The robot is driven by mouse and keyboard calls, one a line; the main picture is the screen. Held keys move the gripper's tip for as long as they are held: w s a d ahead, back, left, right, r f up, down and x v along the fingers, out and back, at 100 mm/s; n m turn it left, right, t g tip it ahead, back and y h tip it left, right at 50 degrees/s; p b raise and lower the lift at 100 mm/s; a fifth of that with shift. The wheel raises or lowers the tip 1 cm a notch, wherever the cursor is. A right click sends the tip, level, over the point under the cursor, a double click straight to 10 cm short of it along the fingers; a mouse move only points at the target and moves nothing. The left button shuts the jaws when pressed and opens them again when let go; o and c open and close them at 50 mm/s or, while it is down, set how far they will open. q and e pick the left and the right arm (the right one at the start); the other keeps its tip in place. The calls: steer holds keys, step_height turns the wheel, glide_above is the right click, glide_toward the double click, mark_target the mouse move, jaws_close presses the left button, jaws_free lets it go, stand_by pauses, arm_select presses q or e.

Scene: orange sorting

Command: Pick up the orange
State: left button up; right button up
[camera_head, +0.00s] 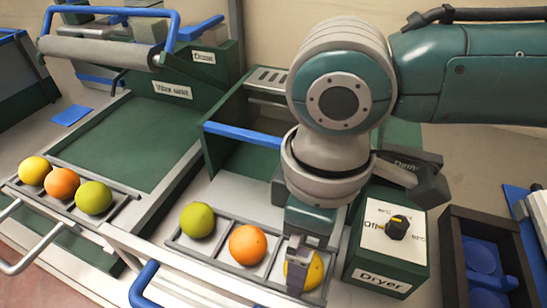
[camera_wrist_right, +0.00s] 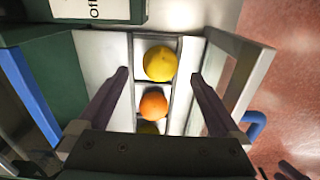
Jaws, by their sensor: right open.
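An orange fruit (camera_head: 248,245) sits in the middle slot of the right-hand tray, between a green fruit (camera_head: 197,220) and a yellow fruit (camera_head: 313,270). My right gripper (camera_head: 300,262) points down over the yellow fruit and partly hides it. In the right wrist view, my open gripper (camera_wrist_right: 160,78) has its fingers on either side of the fruit row, with nothing held. The yellow fruit (camera_wrist_right: 160,63) lies between the fingertips, and the orange one (camera_wrist_right: 153,105) lies just below it in the picture. Another orange fruit (camera_head: 62,183) sits in the left tray. My left gripper is out of view.
The left tray also holds a yellow fruit (camera_head: 35,171) and a green fruit (camera_head: 93,197). A dryer control box (camera_head: 388,245) with a knob stands close right of my gripper. A blue handle (camera_head: 243,135) is behind. A dark crate (camera_head: 455,250) stands at far right.

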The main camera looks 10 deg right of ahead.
mark_target(316, 272)
step_height(316, 272, down, 4)
steer(key=shift+r, duration=0.25)
steer(key=shift+c, duration=0.2)
steer(key=c, duration=1.4)
